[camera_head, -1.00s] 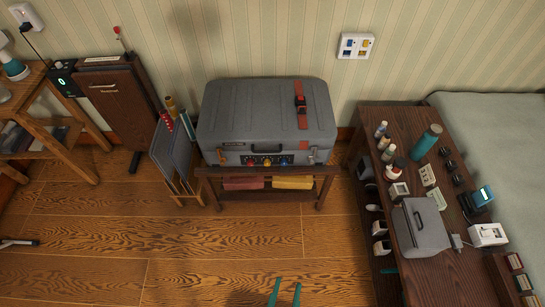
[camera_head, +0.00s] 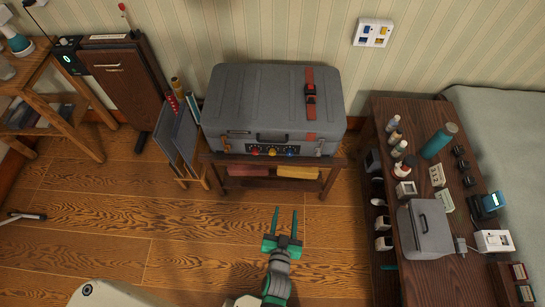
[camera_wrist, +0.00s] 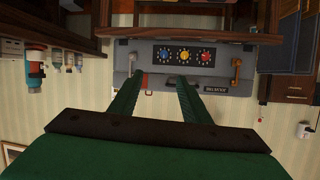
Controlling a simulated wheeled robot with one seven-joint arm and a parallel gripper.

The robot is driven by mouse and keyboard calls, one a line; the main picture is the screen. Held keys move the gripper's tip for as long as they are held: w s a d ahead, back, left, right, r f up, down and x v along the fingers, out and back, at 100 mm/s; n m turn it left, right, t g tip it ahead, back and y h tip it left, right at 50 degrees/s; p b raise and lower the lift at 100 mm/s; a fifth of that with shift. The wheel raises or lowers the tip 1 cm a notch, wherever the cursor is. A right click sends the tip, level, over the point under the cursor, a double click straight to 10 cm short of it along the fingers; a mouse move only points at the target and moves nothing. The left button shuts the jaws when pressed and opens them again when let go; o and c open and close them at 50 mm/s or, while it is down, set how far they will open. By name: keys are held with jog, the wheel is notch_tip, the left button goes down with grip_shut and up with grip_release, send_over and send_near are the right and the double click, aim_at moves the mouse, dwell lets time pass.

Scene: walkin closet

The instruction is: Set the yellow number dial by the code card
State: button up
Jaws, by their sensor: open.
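The yellow number dial (camera_head: 271,151) is the middle of three dials on the front of a grey case (camera_head: 232,105). The red dial (camera_head: 255,150) and blue dial (camera_head: 290,151) flank it. In the upside-down wrist view the yellow dial (camera_wrist: 184,57) shows on a dark panel. My gripper (camera_head: 286,212) is open and empty, its green fingers pointing at the case from in front, apart from it. In the wrist view the fingers (camera_wrist: 160,80) reach toward the panel. I cannot tell which item is the code card; small pale number pieces (camera_head: 437,175) lie on the right table.
The case stands on a low wooden bench (camera_head: 225,159). A folder rack (camera_head: 180,140) stands left of it. The dark table (camera_head: 385,110) at right holds bottles, a teal flask (camera_head: 439,140) and a grey box (camera_head: 425,229). The floor before the bench is clear.

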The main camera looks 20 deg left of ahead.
jog(key=w+a+f+y, duration=0.1)
jog(key=w+a+f, duration=0.15)
jog(key=w, duration=0.25)
jog(key=w+a+f, duration=0.1)
jog(key=w+a, duration=0.2)
jog(key=w, duration=0.2)
jog(key=n+g+y, duration=0.1)
send_near(273, 154)
jog(key=x, duration=0.8)
jog(key=shift+w+a+f, duration=0.1)
jog(key=shift+c, duration=0.3)
jog(key=c, duration=1)
